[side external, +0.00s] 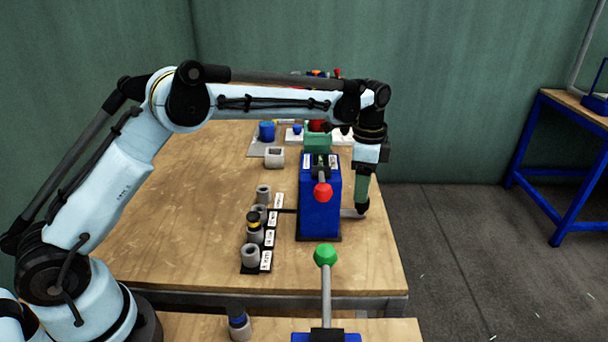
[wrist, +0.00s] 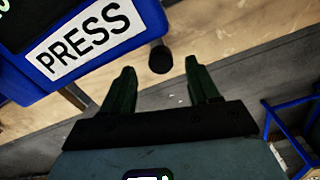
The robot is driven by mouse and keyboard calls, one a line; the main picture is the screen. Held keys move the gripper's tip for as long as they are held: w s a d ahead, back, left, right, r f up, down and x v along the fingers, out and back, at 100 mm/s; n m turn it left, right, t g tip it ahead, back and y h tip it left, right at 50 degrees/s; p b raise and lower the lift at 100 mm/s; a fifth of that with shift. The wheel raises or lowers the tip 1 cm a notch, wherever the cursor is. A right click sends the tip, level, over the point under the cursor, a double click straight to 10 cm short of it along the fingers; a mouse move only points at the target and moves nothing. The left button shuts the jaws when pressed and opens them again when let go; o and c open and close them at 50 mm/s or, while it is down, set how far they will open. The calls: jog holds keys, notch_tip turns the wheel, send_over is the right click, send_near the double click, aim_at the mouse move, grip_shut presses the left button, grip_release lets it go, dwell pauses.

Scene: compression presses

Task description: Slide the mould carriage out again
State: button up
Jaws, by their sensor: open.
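The blue press (side external: 320,205) with a red-knobbed lever (side external: 322,192) stands near the right side of the table. A grey bar (side external: 347,213), apparently part of the mould carriage, sticks out at its right foot. My gripper (side external: 362,211) points down beside the press's right side, at that bar's end. In the wrist view my gripper (wrist: 160,68) is open. A dark round knob (wrist: 160,59) shows between its two fingertips, with gaps on both sides. The press (wrist: 152,15) with its PRESS label (wrist: 83,40) is at upper left. The carriage body is hidden inside the press.
A rack (side external: 256,268) with several grey cylinders stands left of the press. A green-knobbed lever (side external: 325,257) rises in front. A grey block (side external: 274,157) and a blue cup (side external: 267,131) stand behind. The table's right edge is close to my gripper, with open floor beyond.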

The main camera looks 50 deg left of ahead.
jog(key=shift+f, duration=1.95)
jog(key=shift+c, duration=0.2)
grip_shut()
